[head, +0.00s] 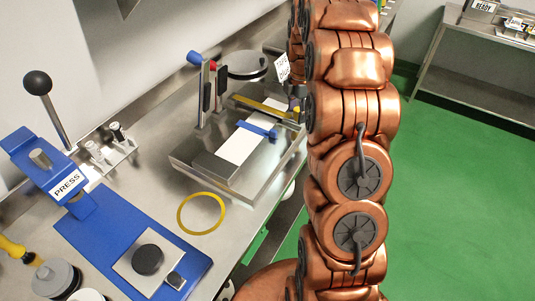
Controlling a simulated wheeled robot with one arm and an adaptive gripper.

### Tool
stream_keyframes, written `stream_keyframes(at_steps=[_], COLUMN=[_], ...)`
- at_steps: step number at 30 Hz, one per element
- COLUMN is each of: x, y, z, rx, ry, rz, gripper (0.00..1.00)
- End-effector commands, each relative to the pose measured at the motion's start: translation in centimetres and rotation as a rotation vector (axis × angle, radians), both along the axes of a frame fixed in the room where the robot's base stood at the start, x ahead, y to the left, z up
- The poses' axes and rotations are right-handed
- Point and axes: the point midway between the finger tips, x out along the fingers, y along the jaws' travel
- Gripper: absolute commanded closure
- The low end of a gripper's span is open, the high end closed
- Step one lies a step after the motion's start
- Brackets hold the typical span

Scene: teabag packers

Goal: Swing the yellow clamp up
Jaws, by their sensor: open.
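The yellow clamp (262,107) is a long yellow bar. It lies low across the far part of a flat metal fixture (178,158), just beyond a white strip (241,145). A blue bar (258,129) crosses the white strip. My gripper (295,103) is near the clamp's right end, mostly hidden behind my copper arm. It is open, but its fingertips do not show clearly. I cannot tell whether it touches the clamp.
Upright levers with dark grips (206,88) stand at the fixture's back left, one red-tipped. A round grey pot (247,65) is behind. A blue press (108,222) and a yellow ring (201,213) are nearer. Open green floor (450,210) lies right.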

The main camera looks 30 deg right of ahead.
Motion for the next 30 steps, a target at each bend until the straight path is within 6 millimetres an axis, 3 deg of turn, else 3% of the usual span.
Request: stream_keyframes(at_steps=[26,30], x=[0.2,-0.4], y=[0.0,1.2], z=[7.8,8.2], rx=[-0.004,-0.001], ry=[-0.005,-0.001], rz=[0.002,-0.03], gripper=[0.43,0.43])
